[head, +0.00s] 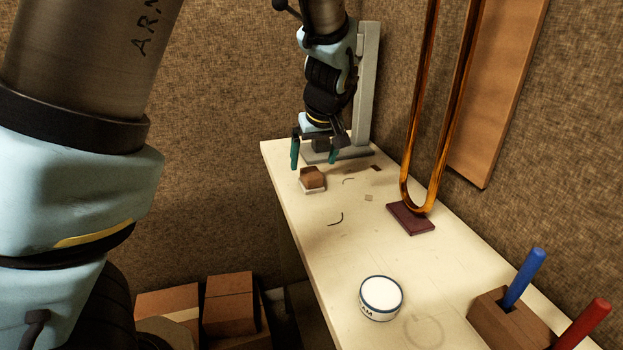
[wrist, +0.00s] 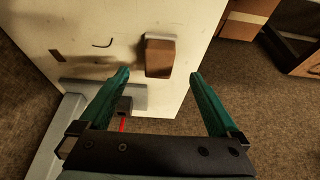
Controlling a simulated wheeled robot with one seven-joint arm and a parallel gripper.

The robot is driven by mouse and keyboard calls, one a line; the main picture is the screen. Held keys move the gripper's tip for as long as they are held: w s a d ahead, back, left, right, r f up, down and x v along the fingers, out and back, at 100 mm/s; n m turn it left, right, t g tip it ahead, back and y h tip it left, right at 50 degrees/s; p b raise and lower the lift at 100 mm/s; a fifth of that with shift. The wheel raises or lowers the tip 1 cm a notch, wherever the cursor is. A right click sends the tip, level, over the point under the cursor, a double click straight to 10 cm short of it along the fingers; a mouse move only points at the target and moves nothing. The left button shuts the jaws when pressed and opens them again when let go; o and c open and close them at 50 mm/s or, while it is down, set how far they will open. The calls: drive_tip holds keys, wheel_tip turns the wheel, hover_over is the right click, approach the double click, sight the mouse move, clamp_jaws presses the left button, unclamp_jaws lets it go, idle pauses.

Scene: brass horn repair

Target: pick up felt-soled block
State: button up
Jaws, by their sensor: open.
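The felt-soled block (head: 312,177) is a small brown wooden block with a pale layer beneath it. It sits on the bench top near the far left edge. In the wrist view the block (wrist: 159,58) lies just beyond the fingertips, roughly midway between their lines. My gripper (head: 314,162) is open, with two teal fingers, above and behind the block in the head view. In the wrist view the gripper (wrist: 160,75) has nothing between its fingers. The block appears apart from both fingers.
A grey stand (head: 366,90) rises close behind my gripper. A brass tube (head: 408,180) stands upright on a dark red base (head: 411,218). A white tin (head: 380,298) and a wooden holder (head: 503,317) with blue and red handles stand nearer. Boxes (head: 229,303) lie on the floor.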

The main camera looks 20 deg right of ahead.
sight(311, 172)
drive_tip(key=shift+p+x, duration=0.95)
drive_tip(key=shift+x, duration=2.1)
drive_tip(key=shift+r, duration=0.1)
drive_tip(key=c, duration=1.5)
